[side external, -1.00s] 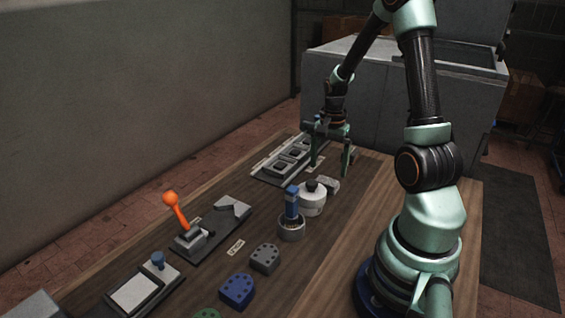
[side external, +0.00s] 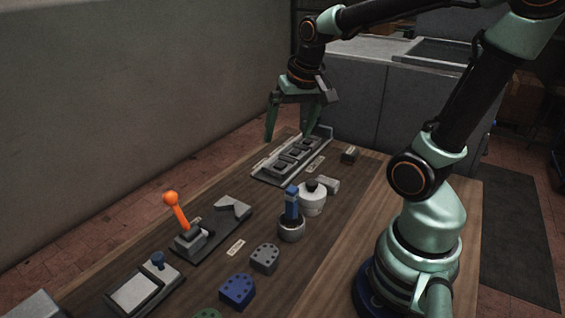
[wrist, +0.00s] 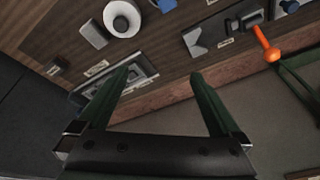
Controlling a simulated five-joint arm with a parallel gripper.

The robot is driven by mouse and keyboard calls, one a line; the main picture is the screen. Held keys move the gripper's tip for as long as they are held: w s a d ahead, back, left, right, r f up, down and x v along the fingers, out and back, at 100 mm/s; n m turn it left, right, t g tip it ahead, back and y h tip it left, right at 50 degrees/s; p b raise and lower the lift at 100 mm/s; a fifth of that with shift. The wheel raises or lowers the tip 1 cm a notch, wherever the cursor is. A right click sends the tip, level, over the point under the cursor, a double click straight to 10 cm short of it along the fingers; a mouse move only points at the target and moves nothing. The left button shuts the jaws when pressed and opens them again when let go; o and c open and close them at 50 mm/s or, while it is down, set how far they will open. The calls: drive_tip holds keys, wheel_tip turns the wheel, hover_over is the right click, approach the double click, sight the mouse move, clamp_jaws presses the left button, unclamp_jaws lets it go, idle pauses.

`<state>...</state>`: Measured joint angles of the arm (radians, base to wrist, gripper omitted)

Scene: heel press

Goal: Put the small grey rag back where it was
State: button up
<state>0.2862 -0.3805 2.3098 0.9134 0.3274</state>
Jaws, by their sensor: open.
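A small pale grey block-like piece (side external: 332,184), which may be the folded rag, lies on the bench beside the white round pot (side external: 313,201). It also shows in the wrist view (wrist: 93,34). A smaller, darker piece (side external: 350,154) lies alone near the bench's far end; I cannot tell which of the two is the rag. My gripper (side external: 289,134) is open and empty, raised above the far left part of the bench, over the tray with dark squares (side external: 264,170). In the wrist view the fingers (wrist: 159,75) are spread with nothing between them.
An orange-knobbed lever (side external: 178,210) stands upright at the left. A blue-handled tool stands in a round cup (side external: 291,230). Grey and blue blocks (side external: 237,290) lie in front. A large grey cabinet (side external: 365,70) stands behind the bench. The right strip of the bench is clear.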

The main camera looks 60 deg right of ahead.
drive_tip(key=s+a+r+n+t+y, duration=0.1)
drive_tip(key=s+a+r+n+t, duration=0.1)
drive_tip(key=a+n, duration=0.5)
drive_tip(key=shift+s+a+r, duration=0.15)
drive_tip(key=shift+a+r, duration=0.1)
drive_tip(key=shift+a, duration=0.85)
